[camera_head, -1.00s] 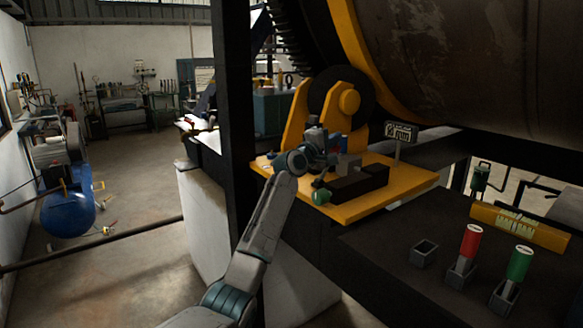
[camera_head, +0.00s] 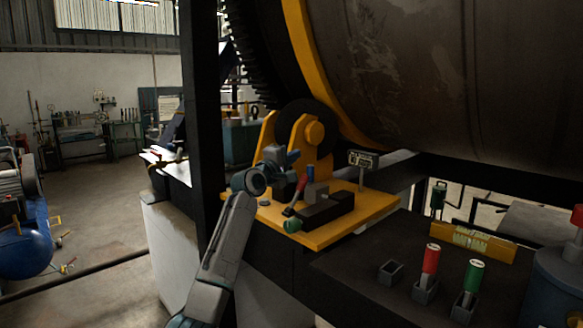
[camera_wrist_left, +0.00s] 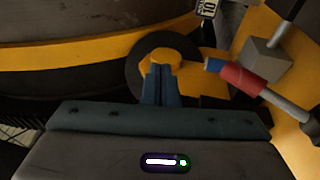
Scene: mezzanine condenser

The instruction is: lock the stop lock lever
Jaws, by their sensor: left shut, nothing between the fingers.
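The lever I take for the stop lock lever has a red grip (camera_head: 301,183) and leans on the yellow plate (camera_head: 345,228). In the left wrist view its grip (camera_wrist_left: 243,79) is red with a blue tip, on a grey rod running to the lower right. My left gripper (camera_head: 291,157) is shut and empty, above and to the left of the lever. In the wrist view its fingers (camera_wrist_left: 160,72) are together, left of the blue tip and apart from it in the picture.
A yellow roller bracket (camera_head: 302,130) stands behind the plate under the large drum (camera_head: 420,75). A small sign (camera_head: 363,159) stands on a post at the plate's back. Red (camera_head: 431,258) and green (camera_head: 474,273) handles stand on the dark bench to the right. A black post (camera_head: 199,120) rises at left.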

